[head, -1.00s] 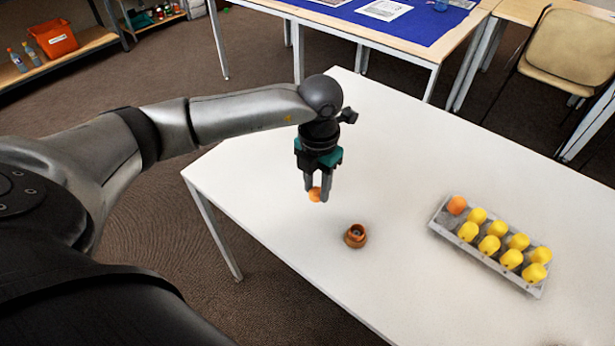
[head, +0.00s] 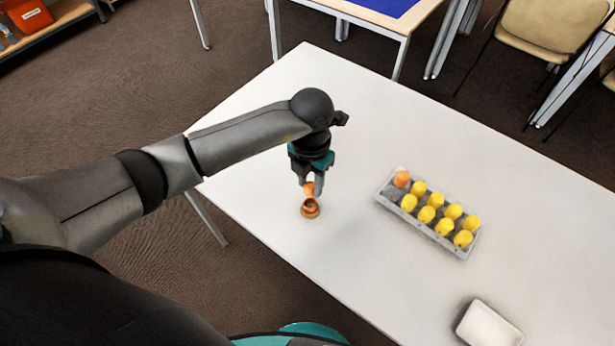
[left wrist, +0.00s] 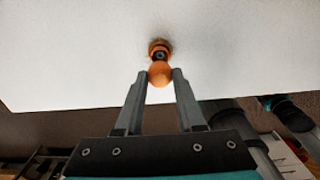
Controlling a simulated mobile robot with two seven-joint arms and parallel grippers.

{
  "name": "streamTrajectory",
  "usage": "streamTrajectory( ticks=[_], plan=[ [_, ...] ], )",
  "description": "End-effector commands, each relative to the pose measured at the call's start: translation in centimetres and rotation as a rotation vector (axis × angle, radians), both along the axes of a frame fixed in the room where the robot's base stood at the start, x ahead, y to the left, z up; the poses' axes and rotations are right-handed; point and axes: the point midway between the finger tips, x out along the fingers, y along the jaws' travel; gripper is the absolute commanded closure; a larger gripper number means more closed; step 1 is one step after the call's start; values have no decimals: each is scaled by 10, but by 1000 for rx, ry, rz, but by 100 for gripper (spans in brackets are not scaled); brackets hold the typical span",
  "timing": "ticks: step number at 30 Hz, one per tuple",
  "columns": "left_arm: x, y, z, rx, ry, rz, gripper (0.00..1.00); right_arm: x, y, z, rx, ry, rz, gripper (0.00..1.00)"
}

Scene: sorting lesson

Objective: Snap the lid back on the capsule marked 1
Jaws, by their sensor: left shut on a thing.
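My left gripper (head: 309,187) is shut on an orange lid (head: 308,188), which also shows between the fingertips in the left wrist view (left wrist: 161,74). The orange-brown open capsule base (head: 310,208) stands on the white table just below the lid in the head view. In the left wrist view the base (left wrist: 160,48) is just beyond the lid and partly hidden by it. I cannot tell whether lid and base touch. No number can be read on either. My right gripper is not in view.
A grey tray (head: 469,250) holds several yellow capsules (head: 436,199) and one orange one (head: 402,179), right of the gripper. A white container (head: 488,326) sits at the table's lower right. The white table (head: 350,255) is clear around the base. A blue-topped table stands behind.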

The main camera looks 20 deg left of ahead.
Motion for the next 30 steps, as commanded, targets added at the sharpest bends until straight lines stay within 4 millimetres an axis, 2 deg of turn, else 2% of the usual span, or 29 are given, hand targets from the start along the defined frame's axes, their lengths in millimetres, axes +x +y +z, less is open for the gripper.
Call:
streamTrajectory(
  ticks=[15, 30],
  plan=[
    [0, 0, -47, 0, -1, 0, 85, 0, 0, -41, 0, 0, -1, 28],
    [0, 0, -51, 0, 0, 0, 85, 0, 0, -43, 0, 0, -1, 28]
  ],
)
